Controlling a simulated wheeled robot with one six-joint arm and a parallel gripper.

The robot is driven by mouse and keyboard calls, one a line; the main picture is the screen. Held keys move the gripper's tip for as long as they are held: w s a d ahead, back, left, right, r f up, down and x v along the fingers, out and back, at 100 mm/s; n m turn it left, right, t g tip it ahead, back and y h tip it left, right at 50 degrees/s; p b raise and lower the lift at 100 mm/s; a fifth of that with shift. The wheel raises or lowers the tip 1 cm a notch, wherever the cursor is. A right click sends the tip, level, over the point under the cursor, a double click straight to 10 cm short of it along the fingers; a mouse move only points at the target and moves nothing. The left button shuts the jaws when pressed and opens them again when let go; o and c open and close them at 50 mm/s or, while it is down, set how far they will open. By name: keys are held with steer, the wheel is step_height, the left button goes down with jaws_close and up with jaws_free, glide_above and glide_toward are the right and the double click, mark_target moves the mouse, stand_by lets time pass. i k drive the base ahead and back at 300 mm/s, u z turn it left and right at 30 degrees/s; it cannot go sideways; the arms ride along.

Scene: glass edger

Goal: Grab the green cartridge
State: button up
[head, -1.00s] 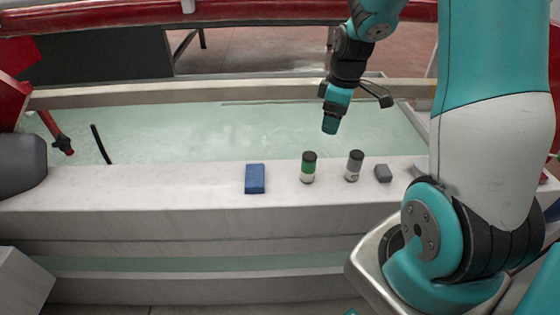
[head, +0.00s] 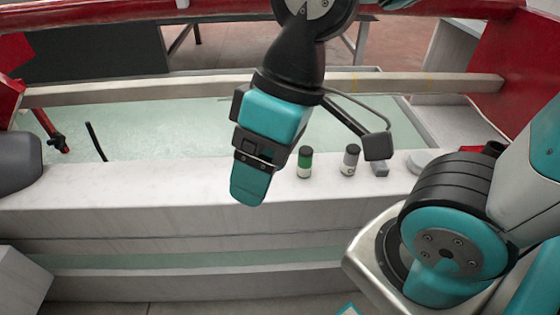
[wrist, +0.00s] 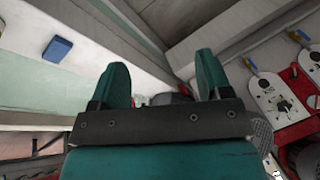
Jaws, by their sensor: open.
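The green cartridge (head: 304,162), with a dark cap and a pale lower band, stands upright on the white ledge (head: 120,195) in the head view. My gripper (head: 247,190) is left of it and nearer the camera, apart from it, with its fingers pointing down. In the wrist view my gripper (wrist: 163,68) shows two teal fingers spread apart with nothing held between them. I cannot make out the green cartridge in the wrist view.
A grey cartridge (head: 350,160) and a small grey block (head: 380,169) stand right of the green one. A blue block (wrist: 57,49) shows in the wrist view; my gripper hides it in the head view. The ledge's left part is clear.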

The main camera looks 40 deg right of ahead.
mark_target(306, 152)
steer(key=z, duration=1.3)
steer(key=k, duration=0.65)
steer(key=u, duration=0.25)
steer(key=i, duration=1)
